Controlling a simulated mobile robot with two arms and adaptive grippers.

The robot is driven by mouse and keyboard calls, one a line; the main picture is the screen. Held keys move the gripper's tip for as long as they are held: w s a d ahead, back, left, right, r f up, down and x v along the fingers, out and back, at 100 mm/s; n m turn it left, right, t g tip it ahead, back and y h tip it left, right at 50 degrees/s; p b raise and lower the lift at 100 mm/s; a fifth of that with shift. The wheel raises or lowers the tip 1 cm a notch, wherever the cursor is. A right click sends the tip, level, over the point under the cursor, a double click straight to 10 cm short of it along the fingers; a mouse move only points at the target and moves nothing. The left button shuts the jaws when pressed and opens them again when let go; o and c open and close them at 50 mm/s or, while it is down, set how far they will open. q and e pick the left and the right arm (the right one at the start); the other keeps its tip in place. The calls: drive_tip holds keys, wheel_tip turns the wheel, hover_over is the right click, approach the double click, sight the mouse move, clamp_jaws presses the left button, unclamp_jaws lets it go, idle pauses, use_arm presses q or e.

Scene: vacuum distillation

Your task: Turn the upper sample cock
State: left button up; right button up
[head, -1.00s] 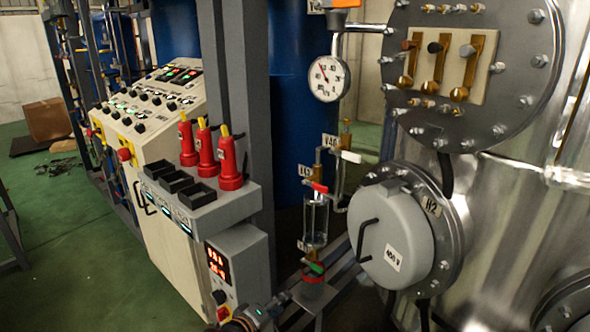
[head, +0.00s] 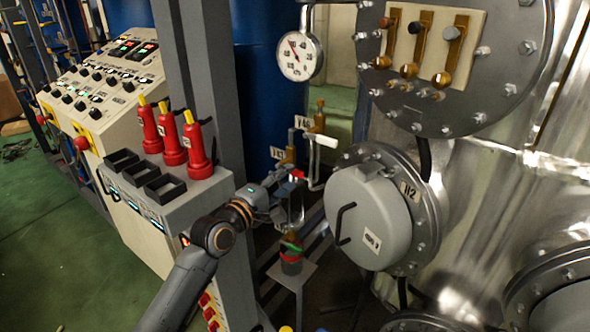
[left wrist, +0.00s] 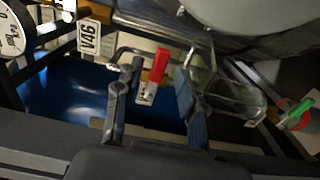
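The upper sample cock has a red handle (head: 297,174) at the top of a small glass sample vessel (head: 296,208). The red handle also shows in the left wrist view (left wrist: 159,65), with the glass vessel (left wrist: 238,97) to its right. My left gripper (head: 279,196) is at the cock, just left of the vessel. In the left wrist view my left gripper (left wrist: 158,78) is open, with the red handle seen between its two fingers; contact cannot be told. The lower cock's green handle (head: 291,246) is below the vessel. My right gripper is not in view.
A white-handled valve (head: 322,140) and pipework stand just above the red handle. A round grey manway cover (head: 365,225) is close on the right. A control box with red tools (head: 172,140) and a grey post (head: 205,90) are on the left. A pressure gauge (head: 299,57) hangs above.

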sight(294, 173)
use_arm(q)
drive_tip(key=shift+x, duration=2.15)
clamp_jaws()
